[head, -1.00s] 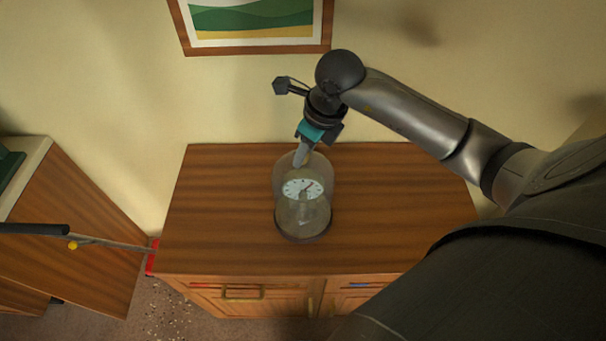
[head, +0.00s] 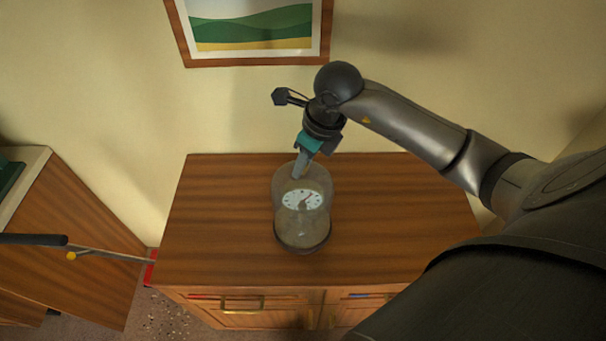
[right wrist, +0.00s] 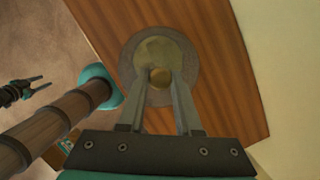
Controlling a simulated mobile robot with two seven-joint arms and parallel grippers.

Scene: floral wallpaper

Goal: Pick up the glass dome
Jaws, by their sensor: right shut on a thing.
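The glass dome (head: 318,226) is clear and rounded. It stands over a clock with a white dial (head: 303,200) on the wooden cabinet top. My right gripper (head: 299,172) reaches down from behind to the top of the dome. In the right wrist view its fingers (right wrist: 162,76) are shut on the round gold-coloured knob of the dome (right wrist: 148,98). I see no gap between the dome's foot and the cabinet top. My left gripper is not in the head view; a dark two-pronged shape at the left of the right wrist view may be it, its state unclear.
The wooden cabinet (head: 400,220) has free room on both sides of the dome. A framed picture (head: 256,45) hangs on the wall behind. A second wooden unit (head: 75,240) stands at the left, with a dark rod (head: 35,239) in front of it.

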